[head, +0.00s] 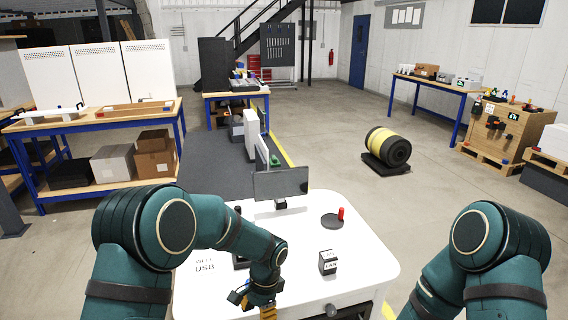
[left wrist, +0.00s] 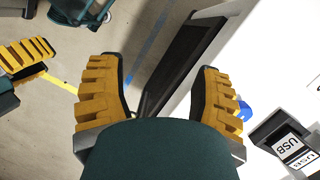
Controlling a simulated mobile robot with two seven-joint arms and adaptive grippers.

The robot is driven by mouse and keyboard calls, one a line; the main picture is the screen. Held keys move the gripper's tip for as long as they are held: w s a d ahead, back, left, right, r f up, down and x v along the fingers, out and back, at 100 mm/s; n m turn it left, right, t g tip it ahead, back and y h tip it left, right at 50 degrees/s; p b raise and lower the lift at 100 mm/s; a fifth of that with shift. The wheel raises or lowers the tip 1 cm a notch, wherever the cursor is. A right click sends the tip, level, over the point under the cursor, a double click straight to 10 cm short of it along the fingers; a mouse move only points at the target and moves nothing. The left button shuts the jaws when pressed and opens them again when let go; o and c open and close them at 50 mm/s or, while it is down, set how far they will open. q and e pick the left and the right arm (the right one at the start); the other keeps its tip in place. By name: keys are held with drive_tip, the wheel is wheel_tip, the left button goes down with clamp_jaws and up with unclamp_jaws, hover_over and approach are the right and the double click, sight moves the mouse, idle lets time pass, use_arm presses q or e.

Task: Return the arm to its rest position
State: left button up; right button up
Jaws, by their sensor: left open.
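My left arm reaches over the white table (head: 365,262) from the left in the head view. My left gripper (head: 264,309) is at the table's near side, partly cut off by the bottom edge. In the left wrist view my left gripper (left wrist: 160,70) has its two yellow ribbed fingers wide apart with nothing between them.
The table holds a small dark box labelled CAN (head: 328,262), a red cylinder (head: 341,213) beside a dark disc (head: 331,221), and a monitor (head: 280,183). A dark box labelled USB (left wrist: 284,140) shows in the wrist view. Open floor lies right of the table.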

use_arm(q)
drive_tip(key=s+a+f+n+t+h, duration=0.2)
drive_tip(key=s+f+n+h, duration=0.1)
drive_tip(key=s+f+n, duration=0.3)
drive_tip(key=s+a+f+n+t+h, duration=0.1)
drive_tip(key=s+f+n+t+h, duration=0.1)
drive_tip(key=s+f+n, duration=0.3)
drive_tip(key=s+n, duration=0.1)
drive_tip(key=s, duration=0.2)
drive_tip(key=shift+s+a+f+h, duration=0.35)
drive_tip(key=shift+s+h, duration=0.05)
